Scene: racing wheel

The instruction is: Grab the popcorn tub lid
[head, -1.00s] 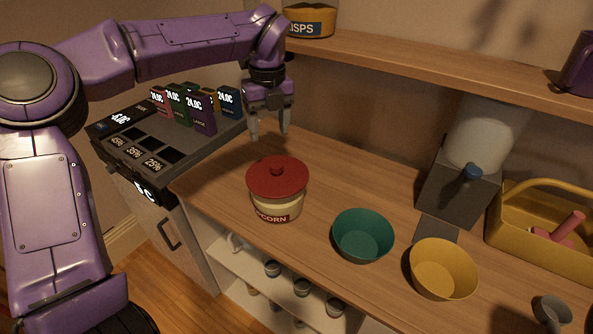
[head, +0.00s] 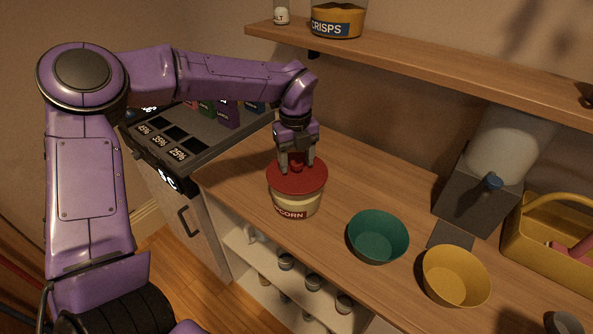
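The popcorn tub (head: 295,203) stands upright on the wooden counter, cream-coloured with part of its label showing. Its red lid (head: 308,183) sits on top with a small round knob (head: 297,166) in the middle. My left gripper (head: 297,164) points down over the lid, with its two fingers apart, one on each side of the knob. The fingertips are at about knob height; I cannot tell whether they touch the knob or lid. My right gripper does not show.
A green bowl (head: 378,238) and a yellow bowl (head: 456,277) stand right of the tub. A grey dispenser (head: 473,200) and a yellow carrier (head: 550,243) are further right. A wooden shelf (head: 420,65) with a crisps jar (head: 338,22) runs above. The counter behind the tub is clear.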

